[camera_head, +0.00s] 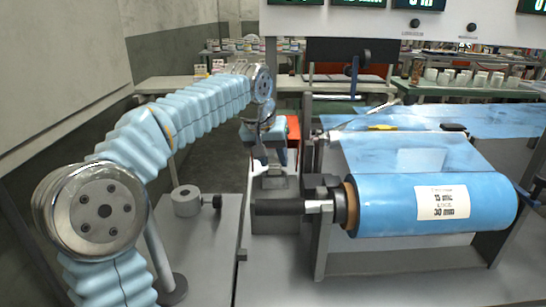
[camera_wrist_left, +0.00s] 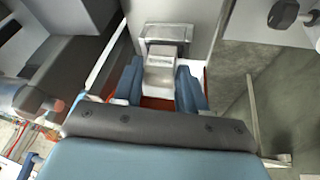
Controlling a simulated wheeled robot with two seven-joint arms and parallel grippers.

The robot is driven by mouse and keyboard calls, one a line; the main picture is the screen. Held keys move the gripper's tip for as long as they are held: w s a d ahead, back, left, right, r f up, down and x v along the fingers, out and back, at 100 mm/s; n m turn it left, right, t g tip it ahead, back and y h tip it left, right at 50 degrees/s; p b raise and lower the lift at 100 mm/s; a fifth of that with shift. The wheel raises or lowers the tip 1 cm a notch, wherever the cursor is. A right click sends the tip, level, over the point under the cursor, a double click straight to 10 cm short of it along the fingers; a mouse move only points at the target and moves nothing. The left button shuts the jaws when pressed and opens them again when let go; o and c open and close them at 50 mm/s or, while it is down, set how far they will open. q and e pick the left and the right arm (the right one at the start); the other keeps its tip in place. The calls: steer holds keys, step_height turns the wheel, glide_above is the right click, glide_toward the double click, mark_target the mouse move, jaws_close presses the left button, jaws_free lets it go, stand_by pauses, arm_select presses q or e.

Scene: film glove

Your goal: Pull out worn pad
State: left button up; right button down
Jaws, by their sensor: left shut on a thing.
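My left gripper (camera_head: 268,158) reaches down over a grey metal holder (camera_head: 274,190) beside the film roll's left end. In the left wrist view, its two blue fingers (camera_wrist_left: 161,72) are shut on a pale grey block (camera_wrist_left: 159,82), which seems to be the worn pad. The block's far end meets a square metal housing (camera_wrist_left: 178,32); I cannot tell how much of it is still inside. In the head view the pad is hidden by the gripper and the holder. My right gripper is not in view.
A blue film roll (camera_head: 400,205) with a white label sits on a spindle right of the holder. A red-orange box (camera_head: 293,131) stands just behind the gripper. A grey weight-like cylinder (camera_head: 186,201) is on the left bench. Tables with jars and cups stand at the back.

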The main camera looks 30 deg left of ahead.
mark_target(274, 158)
arm_select(q)
steer(key=shift+r, duration=0.5)
steer(key=shift+d+r, duration=0.1)
steer(key=shift+r, duration=1.05)
steer(key=shift+c, duration=0.7)
steer(key=shift+r, duration=1.35)
steer(key=shift+r, duration=1.4)
